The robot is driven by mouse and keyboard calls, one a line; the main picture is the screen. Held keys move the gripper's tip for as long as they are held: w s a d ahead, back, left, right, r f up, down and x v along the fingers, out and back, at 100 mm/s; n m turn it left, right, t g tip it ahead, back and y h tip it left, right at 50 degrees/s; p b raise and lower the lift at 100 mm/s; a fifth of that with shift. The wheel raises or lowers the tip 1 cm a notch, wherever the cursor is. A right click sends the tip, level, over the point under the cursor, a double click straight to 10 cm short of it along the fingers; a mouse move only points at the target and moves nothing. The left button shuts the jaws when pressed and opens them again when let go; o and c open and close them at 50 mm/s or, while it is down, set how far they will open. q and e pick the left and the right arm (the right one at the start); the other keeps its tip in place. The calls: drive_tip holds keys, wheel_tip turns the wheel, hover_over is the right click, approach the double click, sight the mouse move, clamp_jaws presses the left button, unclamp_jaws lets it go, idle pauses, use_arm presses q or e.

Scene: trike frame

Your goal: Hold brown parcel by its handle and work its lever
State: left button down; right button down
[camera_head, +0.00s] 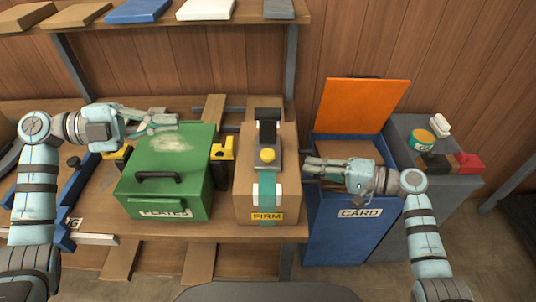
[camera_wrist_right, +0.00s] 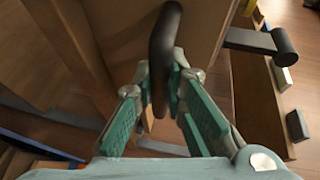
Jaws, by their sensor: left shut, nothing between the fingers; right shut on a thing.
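The brown parcel (camera_head: 253,192) stands upright on the bench, with a teal band and a yellow FIRM label on its front. A black lever (camera_head: 268,128) stands on its top, with a yellow round knob (camera_head: 267,155) in front of it. My right gripper (camera_head: 308,168) is at the parcel's right side. In the right wrist view, my right gripper (camera_wrist_right: 160,72) is shut on the dark handle (camera_wrist_right: 165,30) on the parcel's side. My left gripper (camera_head: 172,122) is shut and empty above the back of the green box, left of the parcel and apart from the lever.
The green PLATES box (camera_head: 150,192) with a black handle stands left of the parcel, with a yellow clamp (camera_head: 222,150) between them. The blue CARD bin (camera_head: 335,225) with its orange lid (camera_head: 360,107) raised is on the right. A shelf (camera_head: 230,20) runs above.

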drive_tip(key=c, duration=1.6)
unclamp_jaws()
use_arm(q)
drive_tip(key=v, duration=0.4)
use_arm(e)
drive_tip(key=shift+o, duration=0.2)
drive_tip(key=shift+d, duration=0.1)
